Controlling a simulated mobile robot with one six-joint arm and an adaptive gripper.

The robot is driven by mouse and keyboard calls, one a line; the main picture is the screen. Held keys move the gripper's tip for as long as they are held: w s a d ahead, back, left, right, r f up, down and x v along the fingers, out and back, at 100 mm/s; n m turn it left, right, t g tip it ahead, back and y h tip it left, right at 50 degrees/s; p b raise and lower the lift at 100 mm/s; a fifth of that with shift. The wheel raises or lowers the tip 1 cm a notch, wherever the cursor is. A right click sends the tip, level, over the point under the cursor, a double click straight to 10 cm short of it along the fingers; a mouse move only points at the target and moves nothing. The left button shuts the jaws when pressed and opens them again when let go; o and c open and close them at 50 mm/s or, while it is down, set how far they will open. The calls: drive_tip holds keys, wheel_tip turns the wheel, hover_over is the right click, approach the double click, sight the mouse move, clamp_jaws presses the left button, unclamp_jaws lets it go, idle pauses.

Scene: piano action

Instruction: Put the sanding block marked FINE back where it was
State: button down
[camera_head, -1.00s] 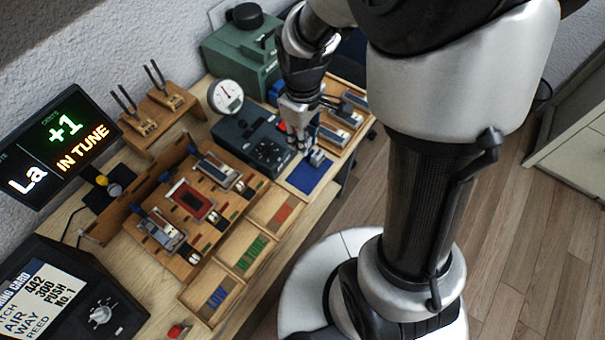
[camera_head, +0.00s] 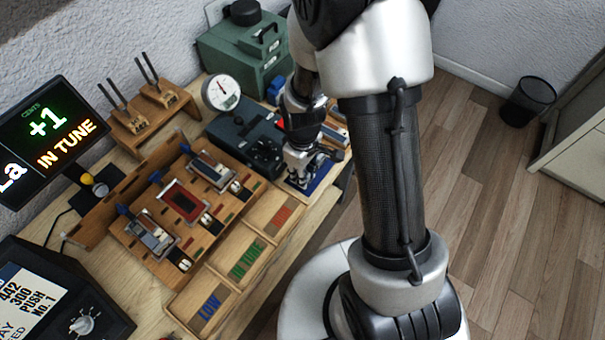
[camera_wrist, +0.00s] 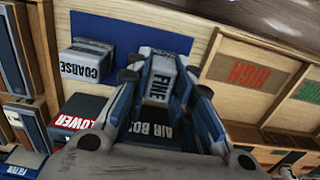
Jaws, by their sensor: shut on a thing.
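The sanding block marked FINE (camera_wrist: 159,88) is white-topped and sits between the two fingers of my gripper (camera_wrist: 162,72) in the wrist view. My gripper is shut on it. A blue mat (camera_wrist: 115,32) lies just beyond the held block; I cannot tell if the block touches it. A block marked COARSE (camera_wrist: 85,62) rests at the mat's left part in the wrist view. In the head view, my gripper (camera_head: 299,170) is over the blue mat (camera_head: 321,176) and hides most of it and the held block.
A dark box marked AIR BOX (camera_wrist: 185,130) is close below the gripper in the wrist view. A wooden tray with a HIGH compartment (camera_wrist: 243,72) lies to the right. In the head view, a round gauge (camera_head: 221,92) and a green case (camera_head: 240,55) stand behind.

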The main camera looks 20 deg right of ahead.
drive_tip(key=shift+f, duration=0.15)
drive_tip(key=c, duration=1.4)
unclamp_jaws()
drive_tip(key=shift+r, duration=0.2)
